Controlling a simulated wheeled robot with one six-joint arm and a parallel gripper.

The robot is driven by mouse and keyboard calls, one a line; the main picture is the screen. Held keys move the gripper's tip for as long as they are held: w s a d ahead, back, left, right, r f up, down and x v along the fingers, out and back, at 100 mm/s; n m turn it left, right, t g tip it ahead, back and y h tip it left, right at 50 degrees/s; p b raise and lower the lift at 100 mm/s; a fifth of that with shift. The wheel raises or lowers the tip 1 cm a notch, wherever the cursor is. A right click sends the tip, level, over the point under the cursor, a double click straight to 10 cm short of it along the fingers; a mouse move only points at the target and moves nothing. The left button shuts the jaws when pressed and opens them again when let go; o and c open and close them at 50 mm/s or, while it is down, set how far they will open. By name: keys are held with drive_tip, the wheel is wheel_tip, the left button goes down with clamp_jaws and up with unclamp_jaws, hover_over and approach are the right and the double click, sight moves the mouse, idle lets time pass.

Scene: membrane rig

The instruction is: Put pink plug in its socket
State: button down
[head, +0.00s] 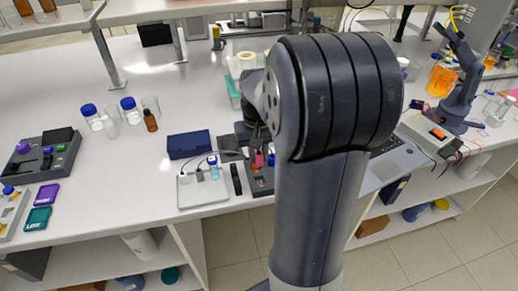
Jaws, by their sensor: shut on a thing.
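My gripper (257,148) is low over the bench, left of my large dark arm link, which hides much of it. It is shut on a small pink piece, which looks like the pink plug (259,159). The plug is just above or at a dark block (262,184) near the bench's front edge, which seems to be the rig with the sockets. I cannot tell whether the plug touches the block. The pink plug's socket cannot be made out at this size.
A pale tray (203,190) with small bottles and a dark blue box (189,144) stand to the left. A slim black item (236,179) lies between tray and block. Blue-capped bottles (91,117) stand further left. The bench (120,190) is clear around x-left of the tray.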

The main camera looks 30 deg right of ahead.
sight(259, 182)
drive_tip(key=shift+d+f, duration=0.1)
drive_tip(key=shift+d, duration=0.05)
drive_tip(key=shift+f+b, duration=3.2)
drive_tip(key=shift+f, duration=0.65)
drive_tip(key=shift+s+f, duration=0.1)
drive_tip(key=shift+s, duration=0.05)
drive_tip(key=shift+f, duration=0.1)
drive_tip(key=c, duration=1.5)
unclamp_jaws()
drive_tip(key=shift+s+f, duration=0.1)
drive_tip(key=shift+o, duration=1.5)
wheel_tip(259, 182, up, 12)
drive_tip(key=shift+f, duration=0.15)
